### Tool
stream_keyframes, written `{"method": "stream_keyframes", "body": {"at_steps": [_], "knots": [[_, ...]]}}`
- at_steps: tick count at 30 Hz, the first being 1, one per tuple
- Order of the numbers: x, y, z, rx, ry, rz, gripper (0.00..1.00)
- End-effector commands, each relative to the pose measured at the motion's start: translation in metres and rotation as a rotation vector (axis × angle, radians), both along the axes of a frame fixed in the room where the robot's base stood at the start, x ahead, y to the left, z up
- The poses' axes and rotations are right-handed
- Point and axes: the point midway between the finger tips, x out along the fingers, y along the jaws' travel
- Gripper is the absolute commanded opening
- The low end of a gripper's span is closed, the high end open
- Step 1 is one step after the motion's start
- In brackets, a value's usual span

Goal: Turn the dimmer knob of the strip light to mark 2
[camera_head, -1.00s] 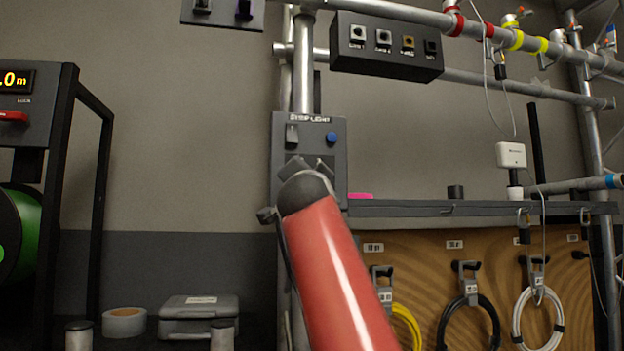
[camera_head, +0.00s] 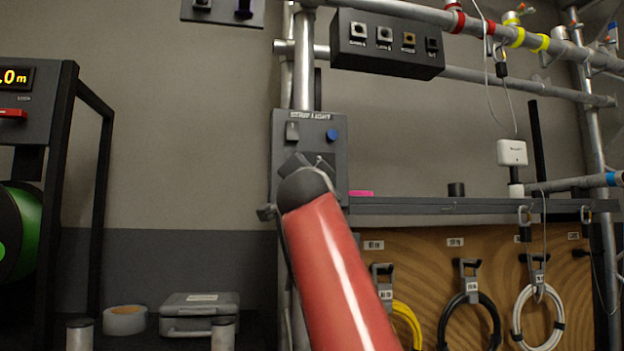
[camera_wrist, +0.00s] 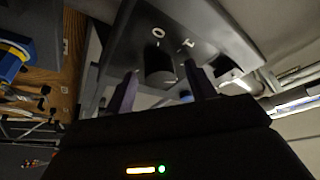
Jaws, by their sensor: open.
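The strip light's control box (camera_head: 338,158) is a dark grey panel on the upright pole, labelled at its top. My gripper (camera_head: 308,160) is in front of its lower part, and my arm and gripper hide the dimmer knob in the head view. In the wrist view the dark round knob (camera_wrist: 159,64) stands out from the panel (camera_wrist: 205,22), with pale marks 0 and 1 beside it. My open gripper (camera_wrist: 161,80) has one finger on each side of the knob. I cannot tell whether either finger touches it. Which mark the knob points to cannot be made out.
A grey switch (camera_head: 292,131) and a blue button (camera_head: 332,135) sit on the panel above my gripper. A shelf rail (camera_head: 420,207) with a pink item (camera_head: 361,194) runs off to the right.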

Motion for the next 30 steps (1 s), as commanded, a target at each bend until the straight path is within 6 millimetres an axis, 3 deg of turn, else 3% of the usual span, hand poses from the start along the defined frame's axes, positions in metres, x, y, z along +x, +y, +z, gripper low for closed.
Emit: {"method": "stream_keyframes", "body": {"at_steps": [16, 30], "knots": [[-0.068, 0.001, -0.023, 0.001, -0.001, 0.002, 0.56], [-0.074, 0.0, -0.021, 0.0, 0.0, 0.0, 0.56]]}}
